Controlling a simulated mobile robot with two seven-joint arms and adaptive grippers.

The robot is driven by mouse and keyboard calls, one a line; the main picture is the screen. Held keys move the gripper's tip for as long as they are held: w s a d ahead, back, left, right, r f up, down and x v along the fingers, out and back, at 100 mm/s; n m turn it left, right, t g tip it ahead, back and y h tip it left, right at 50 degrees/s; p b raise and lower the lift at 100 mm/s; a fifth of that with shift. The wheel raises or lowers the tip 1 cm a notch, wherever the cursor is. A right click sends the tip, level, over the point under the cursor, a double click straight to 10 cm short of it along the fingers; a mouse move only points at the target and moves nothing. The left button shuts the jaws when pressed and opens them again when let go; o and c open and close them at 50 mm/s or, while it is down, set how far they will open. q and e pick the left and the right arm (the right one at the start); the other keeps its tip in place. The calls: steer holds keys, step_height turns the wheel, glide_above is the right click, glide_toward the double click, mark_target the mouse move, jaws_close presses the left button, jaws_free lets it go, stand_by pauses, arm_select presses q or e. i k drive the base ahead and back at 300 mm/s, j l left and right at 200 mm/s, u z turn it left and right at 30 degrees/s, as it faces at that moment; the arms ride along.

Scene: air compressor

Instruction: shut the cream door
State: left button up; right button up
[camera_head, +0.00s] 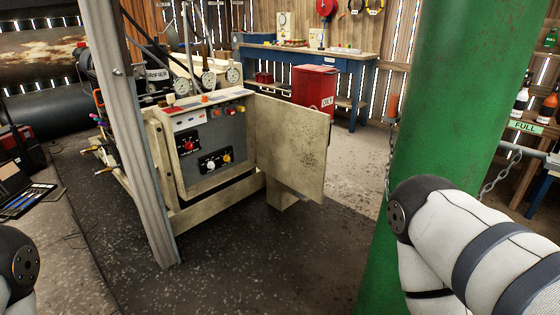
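The cream door (291,146) stands open, swung out to the right from the front corner of the compressor cabinet. Its face is worn, with dark speckles. The cabinet's grey control panel (212,143) is exposed, with red and yellow knobs and black plates. My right arm shows large at the lower right, in front of a green cylinder, and only a bit of my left arm shows at the lower left edge. Neither gripper is in the picture.
A grey post (136,130) rises left of the cabinet. A tall green cylinder (452,110) with a chain stands on the right. A red bin (314,88) and blue workbench (354,66) are behind the door. The dark floor (262,255) in front is clear.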

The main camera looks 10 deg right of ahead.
mark_target(293, 141)
steer(key=k+l+u, duration=0.1)
steer(key=k+l, duration=0.15)
steer(key=k, duration=0.15)
steer(key=k+l+u, duration=0.1)
steer(key=k, duration=0.3)
steer(key=k+l, duration=0.3)
steer(key=k+l+u, duration=0.15)
steer(key=k+l, duration=0.4)
steer(key=k+l+u, duration=0.15)
steer(key=k+l, duration=0.3)
steer(key=k, duration=0.15)
steer(key=i+l+u, duration=0.1)
steer(key=l+u, duration=0.15)
steer(key=l, duration=1.25)
steer(key=i+l+u, duration=0.2)
steer(key=l, duration=1.3)
steer(key=l+u, duration=0.2)
steer(key=l, duration=1.25)
steer(key=i+l+u, duration=0.1)
steer(key=l, duration=0.65)
steer(key=l+u, duration=0.15)
steer(key=l, duration=0.6)
steer(key=i+l+u, duration=0.1)
steer(key=i+l, duration=0.45)
steer(key=i+l+u, duration=0.15)
steer(key=i+l, duration=0.4)
steer(key=l, duration=0.2)
steer(key=l+z, duration=0.25)
steer(key=i+j, duration=0.05)
steer(key=j, duration=0.05)
